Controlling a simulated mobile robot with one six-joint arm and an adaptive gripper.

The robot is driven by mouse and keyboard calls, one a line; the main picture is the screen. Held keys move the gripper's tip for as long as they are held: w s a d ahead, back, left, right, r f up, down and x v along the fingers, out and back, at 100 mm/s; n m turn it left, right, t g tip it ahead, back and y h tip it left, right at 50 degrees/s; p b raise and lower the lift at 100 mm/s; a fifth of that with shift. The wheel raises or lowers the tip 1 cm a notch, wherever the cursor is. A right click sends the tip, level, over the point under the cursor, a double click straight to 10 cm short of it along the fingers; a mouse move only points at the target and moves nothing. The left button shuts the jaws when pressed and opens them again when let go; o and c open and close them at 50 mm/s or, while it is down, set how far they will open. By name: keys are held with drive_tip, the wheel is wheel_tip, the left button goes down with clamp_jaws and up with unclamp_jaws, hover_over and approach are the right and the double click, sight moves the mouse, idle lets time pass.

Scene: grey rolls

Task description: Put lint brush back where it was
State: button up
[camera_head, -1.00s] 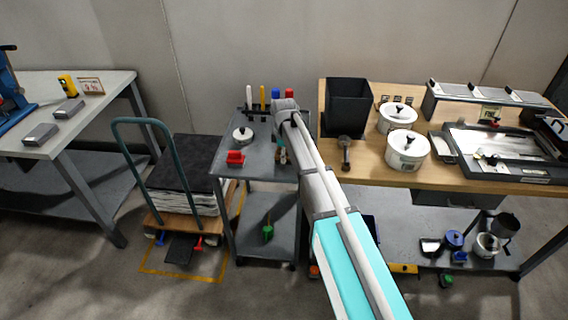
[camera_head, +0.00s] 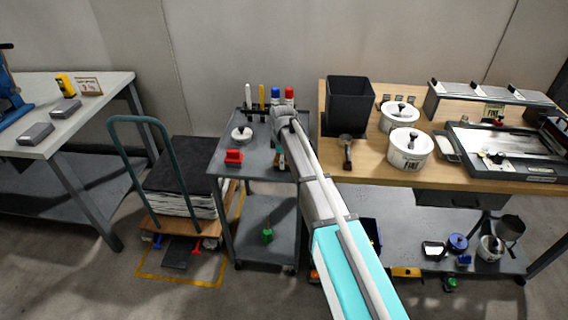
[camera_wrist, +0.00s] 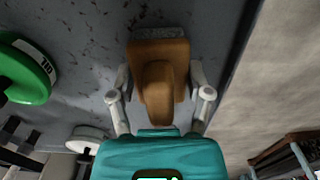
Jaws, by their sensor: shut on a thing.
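The lint brush (camera_wrist: 160,85) has a brown wooden body with a rounded handle and a grey pad along its far edge. In the wrist view my gripper (camera_wrist: 160,98) is shut on it, one finger at each side of the handle. The brush is over the grey top of the small cart; I cannot tell whether it touches the surface. In the head view my gripper (camera_head: 280,158) is at the right side of the cart top (camera_head: 262,163), mostly hidden by my arm.
On the cart stand a white lidded pot (camera_head: 242,133), a red object (camera_head: 233,157) and several upright markers (camera_head: 262,98). A green round thing (camera_wrist: 25,72) lies left of the brush in the wrist view. The wooden bench (camera_head: 390,172) with a black bin (camera_head: 347,105) is close on the right.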

drive_tip(key=shift+f, duration=0.15)
drive_tip(key=o, duration=1.1)
wheel_tip(320, 180, up, 12)
drive_tip(key=p, duration=1.2)
drive_tip(key=shift+r, duration=0.2)
idle(0.6)
drive_tip(key=s+d+m, duration=1.7)
drive_tip(key=s+d, duration=0.6)
drive_tip(key=s, duration=0.3)
drive_tip(key=shift+d+m, duration=0.15)
drive_tip(key=shift+m, duration=0.15)
